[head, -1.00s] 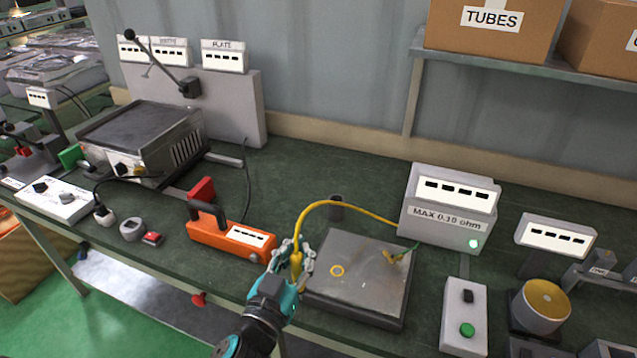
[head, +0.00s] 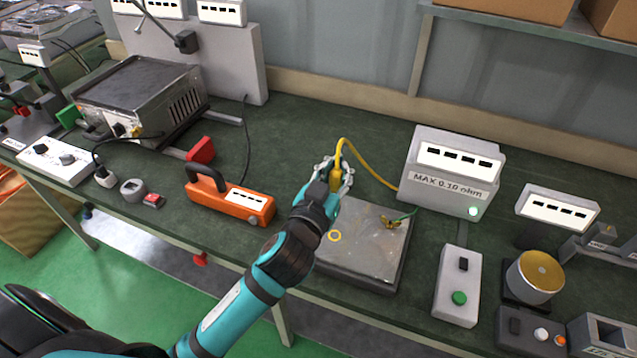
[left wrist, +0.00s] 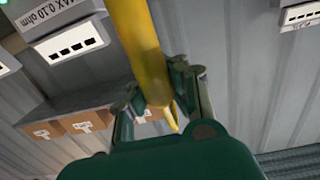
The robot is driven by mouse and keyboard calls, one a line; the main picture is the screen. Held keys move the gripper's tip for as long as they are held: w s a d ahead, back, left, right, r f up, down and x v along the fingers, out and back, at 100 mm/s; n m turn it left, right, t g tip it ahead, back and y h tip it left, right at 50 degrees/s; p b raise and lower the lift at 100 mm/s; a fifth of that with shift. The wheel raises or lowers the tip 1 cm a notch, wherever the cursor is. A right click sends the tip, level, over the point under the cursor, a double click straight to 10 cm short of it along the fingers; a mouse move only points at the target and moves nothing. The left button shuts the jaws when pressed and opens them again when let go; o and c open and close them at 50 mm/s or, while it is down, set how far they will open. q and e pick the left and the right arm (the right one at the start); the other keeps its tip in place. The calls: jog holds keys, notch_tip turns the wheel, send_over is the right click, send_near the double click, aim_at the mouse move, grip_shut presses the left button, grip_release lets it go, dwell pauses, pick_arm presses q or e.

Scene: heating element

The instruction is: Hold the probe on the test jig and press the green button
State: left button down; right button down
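My left gripper (head: 334,177) is shut on the yellow probe (head: 337,179), over the far-left edge of the test jig. The probe also shows between the fingers in the left wrist view (left wrist: 143,50). Its tip is hidden in the head view, so I cannot tell whether it touches anything. The test jig (head: 375,258) is a grey metal plate with a yellow ring (head: 334,236) on its left and a clip with a green-yellow wire (head: 391,222) at its far right. The green button (head: 459,298) is on a pale box (head: 458,275) right of the jig. My right gripper is out of view.
A yellow cable runs from the probe to the meter (head: 447,182) marked "MAX 0.10 ohm", which has a lit green lamp (head: 473,211). An orange handled device (head: 230,204) stands left of the jig. A yellow-topped cylinder (head: 536,274) stands right of the button box.

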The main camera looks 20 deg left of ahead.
pick_arm(q)
jog(key=shift+w+d, duration=0.15)
jog(key=shift+w, duration=0.05)
jog(key=shift+f, duration=2.8)
jog(key=shift+f, duration=0.55)
jog(key=shift+s+f, duration=0.15)
jog(key=shift+f, duration=0.3)
dwell(0.7)
